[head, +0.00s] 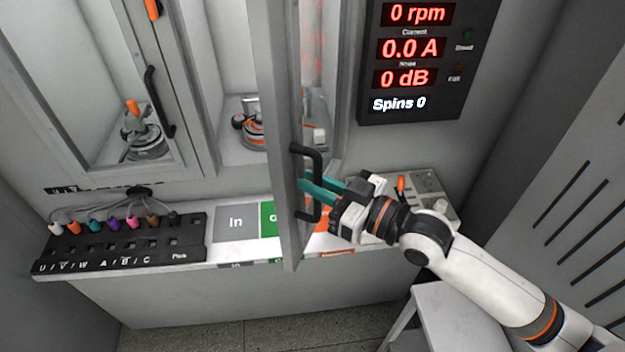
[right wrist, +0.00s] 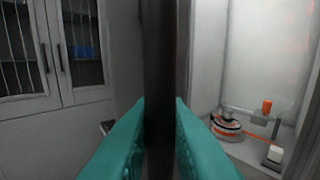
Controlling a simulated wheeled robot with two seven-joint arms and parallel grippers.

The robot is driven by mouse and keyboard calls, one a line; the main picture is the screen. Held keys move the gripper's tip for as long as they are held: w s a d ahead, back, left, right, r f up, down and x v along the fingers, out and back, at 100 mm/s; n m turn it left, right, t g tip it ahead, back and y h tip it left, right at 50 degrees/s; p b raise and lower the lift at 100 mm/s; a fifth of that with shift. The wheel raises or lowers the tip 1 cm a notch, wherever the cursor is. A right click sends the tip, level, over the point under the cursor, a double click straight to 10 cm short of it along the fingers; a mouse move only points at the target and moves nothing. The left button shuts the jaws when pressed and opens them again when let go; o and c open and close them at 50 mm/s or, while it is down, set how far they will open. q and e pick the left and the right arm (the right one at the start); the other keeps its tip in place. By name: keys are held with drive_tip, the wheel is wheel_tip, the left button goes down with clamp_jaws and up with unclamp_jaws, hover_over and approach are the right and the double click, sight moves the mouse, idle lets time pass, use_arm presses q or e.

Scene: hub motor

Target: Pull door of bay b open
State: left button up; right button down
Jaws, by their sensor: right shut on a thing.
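The door of bay b (head: 282,120) stands swung out from its frame, seen nearly edge-on in the head view. Its black handle (head: 314,160) faces right. My right gripper (head: 312,187) has its teal fingers at the handle, and in the right wrist view the fingers (right wrist: 160,140) are closed around the dark vertical handle bar (right wrist: 160,70). Inside the open bay a motor with orange parts (head: 252,128) shows in the head view, partly hidden by the door; it also shows in the right wrist view (right wrist: 228,124). My left gripper is not in view.
A second bay on the left has a black handle (head: 153,95) and a motor (head: 143,140) inside. A shelf below holds a connector panel (head: 120,243) with coloured plugs and an "In" tile (head: 236,223). A readout panel (head: 412,60) is on the wall at right.

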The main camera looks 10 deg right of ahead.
drive_tip(key=shift+s+d, duration=0.15)
drive_tip(key=shift+d, duration=0.2)
drive_tip(key=c, duration=1.5)
unclamp_jaws()
drive_tip(key=shift+r, duration=0.1)
drive_tip(key=b, duration=0.1)
approach(293, 126)
drive_tip(key=x, duration=0.5)
